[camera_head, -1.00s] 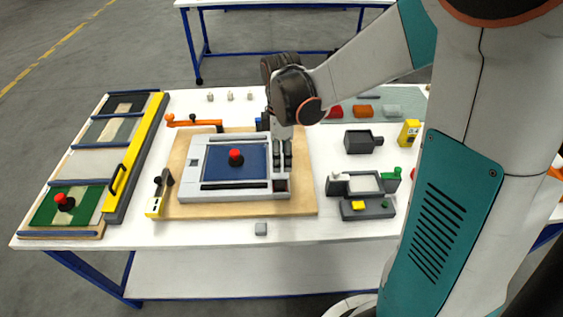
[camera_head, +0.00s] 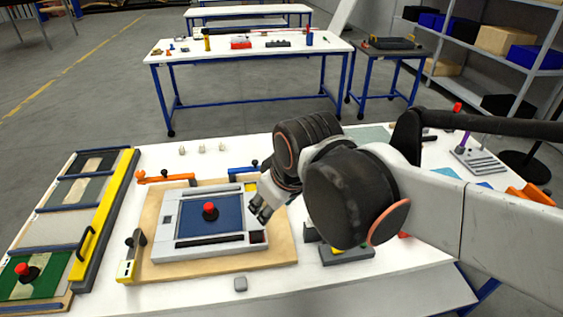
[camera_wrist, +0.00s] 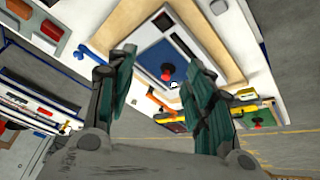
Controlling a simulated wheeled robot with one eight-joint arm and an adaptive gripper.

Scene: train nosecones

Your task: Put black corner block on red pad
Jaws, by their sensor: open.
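My gripper (camera_head: 262,208) is open and empty, over the right side of the white frame (camera_head: 168,252) with the blue panel (camera_head: 230,216). In the wrist view, its two green-padded fingers stand wide apart, with a red knob (camera_wrist: 167,72) seen between them. I cannot clearly pick out the black corner block; my gripper and arm hide part of that side.
A red knob (camera_head: 209,211) rises from the blue panel. The frame lies on a wooden board (camera_head: 150,216). An orange handle (camera_head: 165,178) lies behind it and a yellow bar (camera_head: 108,215) stands left.

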